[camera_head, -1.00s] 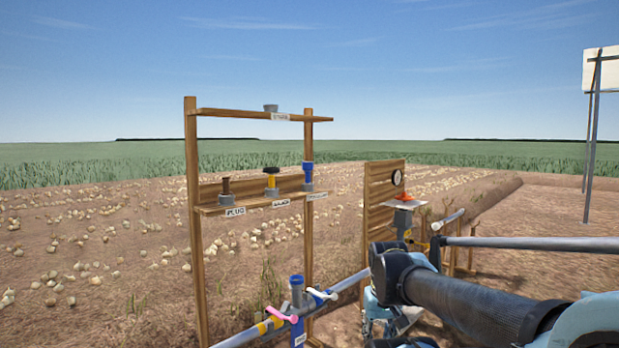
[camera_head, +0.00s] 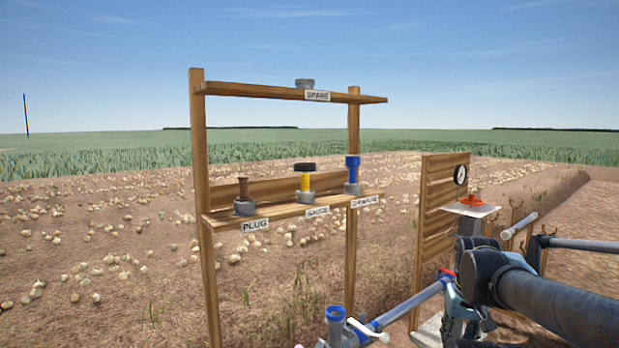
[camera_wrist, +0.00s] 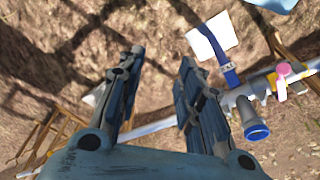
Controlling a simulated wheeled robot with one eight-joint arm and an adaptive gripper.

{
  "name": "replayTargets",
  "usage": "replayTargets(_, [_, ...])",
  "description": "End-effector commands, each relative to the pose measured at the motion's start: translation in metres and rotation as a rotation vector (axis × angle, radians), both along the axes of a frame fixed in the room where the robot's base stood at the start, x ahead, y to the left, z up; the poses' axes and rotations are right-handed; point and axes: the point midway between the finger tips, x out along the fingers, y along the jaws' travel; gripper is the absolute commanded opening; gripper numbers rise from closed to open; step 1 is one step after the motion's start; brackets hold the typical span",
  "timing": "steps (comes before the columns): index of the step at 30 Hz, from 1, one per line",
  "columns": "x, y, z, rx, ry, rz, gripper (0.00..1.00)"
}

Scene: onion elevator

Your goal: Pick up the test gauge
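The test gauge (camera_head: 305,181) has a yellow body and a black round top. It stands upright in a grey holder on the middle shelf of the wooden rack, above the label "GAUGE". A brown plug (camera_head: 243,190) stands to its left and a blue piece (camera_head: 352,170) to its right. My gripper (camera_wrist: 160,75) is open and empty in the wrist view, its two fingers apart over bare soil and a pipe. In the head view my arm is at the lower right, well apart from the gauge; the fingertips are hard to make out there.
The rack (camera_head: 201,180) has an upper shelf with a grey holder (camera_head: 305,84) labelled "SPARE". A blue-topped pipe fitting (camera_head: 335,322) stands below the rack; it also shows in the wrist view (camera_wrist: 253,125). A wooden panel with a dial (camera_head: 460,175) stands right.

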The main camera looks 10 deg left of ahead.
Motion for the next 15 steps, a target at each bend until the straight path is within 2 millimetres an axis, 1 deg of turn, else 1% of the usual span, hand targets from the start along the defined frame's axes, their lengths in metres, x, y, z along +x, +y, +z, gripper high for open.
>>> replayTargets(5, [0.0,0.0,0.0,0.0,0.0,0.0,0.33])
replayTargets(6, [0.0,0.0,0.0,0.0,0.0,0.0,0.36])
replayTargets(8, [-0.002,0.0,0.002,0.001,-0.004,0.002,0.49])
replayTargets(9, [-0.006,0.001,0.007,0.001,-0.012,0.006,0.58])
replayTargets(10, [-0.005,0.002,0.011,0.002,-0.015,0.013,0.65])
replayTargets(11, [-0.002,0.004,0.016,0.004,-0.018,0.021,0.72])
replayTargets(12, [0.005,0.006,0.025,0.007,-0.022,0.037,0.81])
replayTargets(13, [0.011,0.009,0.034,0.01,-0.026,0.054,0.88])
replayTargets(14, [0.018,0.013,0.043,0.014,-0.031,0.073,0.88])
replayTargets(15, [0.029,0.017,0.058,0.018,-0.038,0.099,0.88])
